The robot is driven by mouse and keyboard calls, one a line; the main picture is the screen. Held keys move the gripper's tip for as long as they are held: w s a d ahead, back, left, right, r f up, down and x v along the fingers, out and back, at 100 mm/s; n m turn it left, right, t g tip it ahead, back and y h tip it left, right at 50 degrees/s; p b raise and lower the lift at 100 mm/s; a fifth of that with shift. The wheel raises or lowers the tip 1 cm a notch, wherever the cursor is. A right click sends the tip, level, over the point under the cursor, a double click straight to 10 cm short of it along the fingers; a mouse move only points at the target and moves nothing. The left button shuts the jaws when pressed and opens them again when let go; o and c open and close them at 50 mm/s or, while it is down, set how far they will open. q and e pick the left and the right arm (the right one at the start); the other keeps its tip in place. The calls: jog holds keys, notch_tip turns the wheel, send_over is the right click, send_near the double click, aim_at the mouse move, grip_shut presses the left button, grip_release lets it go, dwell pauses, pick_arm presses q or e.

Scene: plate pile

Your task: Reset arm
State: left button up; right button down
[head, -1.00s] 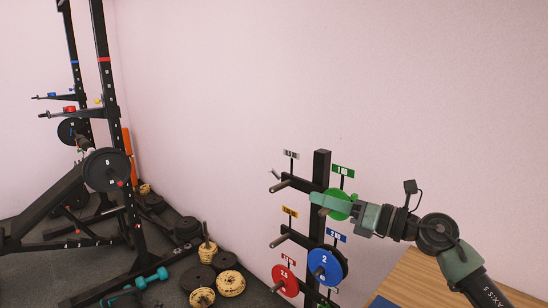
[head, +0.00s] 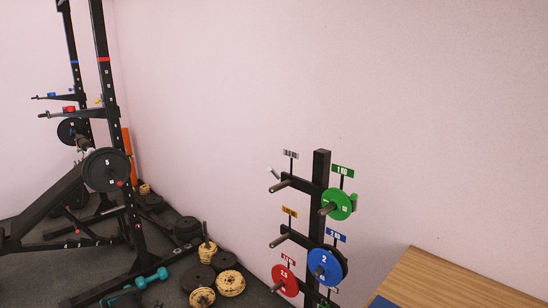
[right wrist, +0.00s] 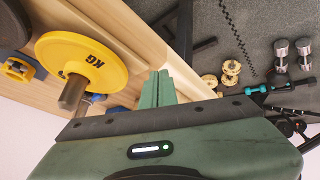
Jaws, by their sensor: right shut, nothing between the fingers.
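My right gripper (right wrist: 157,90) shows in the right wrist view with its green fingers together and nothing between them. My right arm is out of the head view, and my left gripper is not in view. In the head view a green plate (head: 338,205) hangs on the upper right peg of the black plate rack (head: 321,170). A blue plate (head: 325,266) hangs below it and a red plate (head: 285,280) hangs at the lower left. The upper left peg (head: 280,186) is bare.
A wooden table (head: 440,280) stands at the right. In the right wrist view a yellow plate (right wrist: 82,68) is close to the left of my gripper. A black power rack (head: 110,120) and several floor plates (head: 228,283) fill the left. Dumbbells (right wrist: 282,48) lie on the floor.

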jog(key=s+a+f+m+g+y, duration=0.1)
jog(key=s+f+g, duration=0.1)
jog(key=s, duration=0.3)
jog(key=s+a+f+g, duration=0.1)
jog(key=s+g, duration=0.1)
jog(key=s, duration=0.3)
notch_tip(320, 180, down, 25)
jog(key=s+d+f+g, duration=0.2)
jog(key=s+d+f, duration=0.1)
jog(key=s+f, duration=1.4)
jog(key=shift+s+d+f, duration=0.15)
jog(key=shift+s+f, duration=0.05)
jog(key=shift+s, duration=0.35)
